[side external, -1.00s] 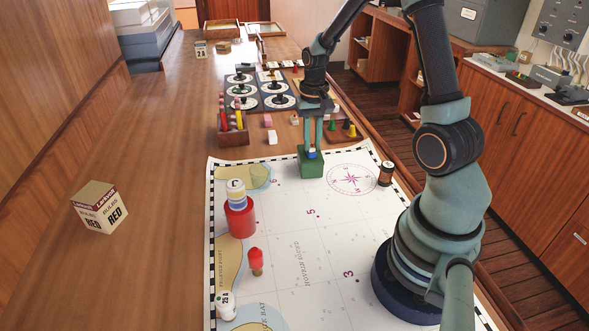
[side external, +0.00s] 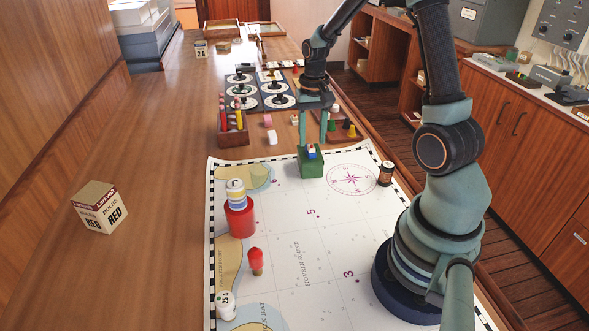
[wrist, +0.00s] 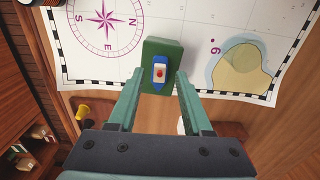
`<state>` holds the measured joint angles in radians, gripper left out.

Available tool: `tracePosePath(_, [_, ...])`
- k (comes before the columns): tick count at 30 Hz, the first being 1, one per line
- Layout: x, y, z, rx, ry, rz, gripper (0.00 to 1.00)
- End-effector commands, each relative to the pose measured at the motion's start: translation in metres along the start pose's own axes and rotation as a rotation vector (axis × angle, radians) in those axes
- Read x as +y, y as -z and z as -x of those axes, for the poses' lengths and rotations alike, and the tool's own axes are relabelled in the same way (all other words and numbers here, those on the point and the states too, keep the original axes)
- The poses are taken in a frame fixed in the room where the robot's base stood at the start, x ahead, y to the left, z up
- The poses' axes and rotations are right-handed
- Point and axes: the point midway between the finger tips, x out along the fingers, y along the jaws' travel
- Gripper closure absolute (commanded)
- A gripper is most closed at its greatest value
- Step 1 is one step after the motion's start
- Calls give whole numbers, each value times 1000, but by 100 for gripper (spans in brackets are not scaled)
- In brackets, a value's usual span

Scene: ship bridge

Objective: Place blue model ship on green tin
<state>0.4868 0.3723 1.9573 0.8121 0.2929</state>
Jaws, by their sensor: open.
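The blue model ship (wrist: 160,75), with a white deck and a red spot on top, sits on the green tin (wrist: 158,47). In the side view the ship (side external: 311,153) rests on top of the green tin (side external: 311,166), which stands on the chart. My gripper (side external: 313,144) is open just above the tin, with one finger at each side of the ship. In the wrist view the fingertips of my gripper (wrist: 159,77) are spread apart, and the ship lies between them without touching either.
A bulb box (side external: 100,207) stands left. Racks lie beyond the chart.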

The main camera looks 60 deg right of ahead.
Motion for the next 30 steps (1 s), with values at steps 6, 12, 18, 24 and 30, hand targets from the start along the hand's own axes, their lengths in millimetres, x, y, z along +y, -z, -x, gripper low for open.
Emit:
tracePosePath(6, [0,1,47,7,2,0,50])
tracePosePath(12, [0,0,83,5,1,0,50])
tracePosePath(18, [0,0,101,3,1,1,50])
tracePosePath(24, [-17,-18,120,56,18,89,50])
tracePosePath(30, [-52,-70,147,193,68,318,50])
